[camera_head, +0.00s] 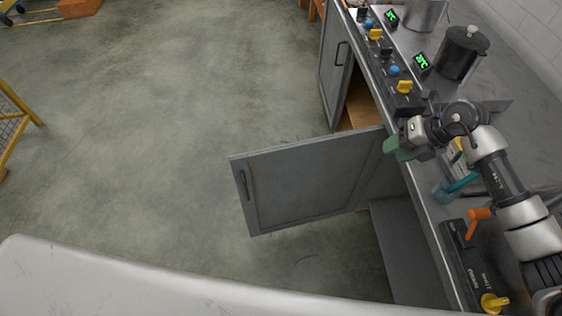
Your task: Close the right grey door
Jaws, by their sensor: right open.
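Two grey doors show on the cabinet under the counter. The nearer one, the right grey door (305,182), stands wide open, sticking out from the cabinet front over the floor. Its dark bar handle (246,185) is near its free edge at the left. The farther grey door (335,68) also stands open, and the wooden inside of the cabinet (362,103) shows between them. My right gripper (394,150), with green fingers, is open and empty at the counter edge, near the hinge side of the nearer door and far from its handle. My left gripper is not in view.
The counter holds a black control strip with knobs (396,72), a dark pot (460,52), a blue-tinted cup (446,188) and an orange lever (477,220). The concrete floor (160,110) left of the door is free. A yellow frame (14,115) stands at far left.

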